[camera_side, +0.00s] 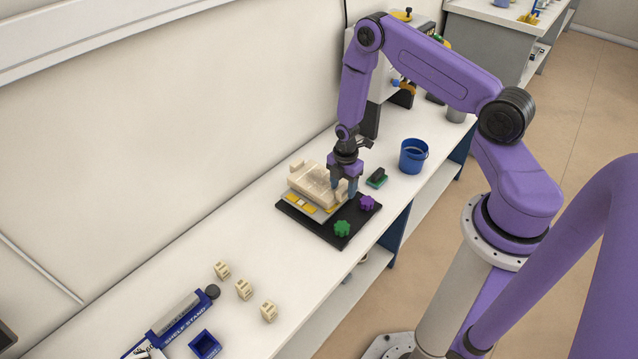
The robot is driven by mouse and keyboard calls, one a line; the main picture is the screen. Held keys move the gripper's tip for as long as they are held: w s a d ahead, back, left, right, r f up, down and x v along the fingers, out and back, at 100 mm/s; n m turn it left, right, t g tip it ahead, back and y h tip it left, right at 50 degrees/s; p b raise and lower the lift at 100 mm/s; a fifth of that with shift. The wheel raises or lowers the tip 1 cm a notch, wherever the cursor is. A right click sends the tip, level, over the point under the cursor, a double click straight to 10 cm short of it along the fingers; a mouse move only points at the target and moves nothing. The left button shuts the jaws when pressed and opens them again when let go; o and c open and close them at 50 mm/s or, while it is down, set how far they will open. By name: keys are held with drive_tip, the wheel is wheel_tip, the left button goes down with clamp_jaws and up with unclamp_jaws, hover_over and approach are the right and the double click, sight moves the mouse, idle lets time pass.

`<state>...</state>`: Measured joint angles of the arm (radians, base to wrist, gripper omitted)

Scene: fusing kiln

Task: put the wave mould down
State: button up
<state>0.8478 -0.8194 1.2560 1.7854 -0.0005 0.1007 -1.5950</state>
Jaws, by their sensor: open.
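The wave mould (310,183) is a cream, ridged block. It rests on a pale plate with yellow patches, on a dark board (303,225) on the bench. My gripper (345,190) points down at the right end of the mould, with its bluish fingertips close to it. The jaws are open. Whether a finger touches the mould cannot be told from this view.
A green knob-like piece (342,228) and a purple one (367,202) sit on the board's right side. A green-based dark block (377,178) and a blue bucket (413,156) stand beyond.

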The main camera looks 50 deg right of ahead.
clamp_jaws()
drive_tip(key=shift+r, duration=0.15)
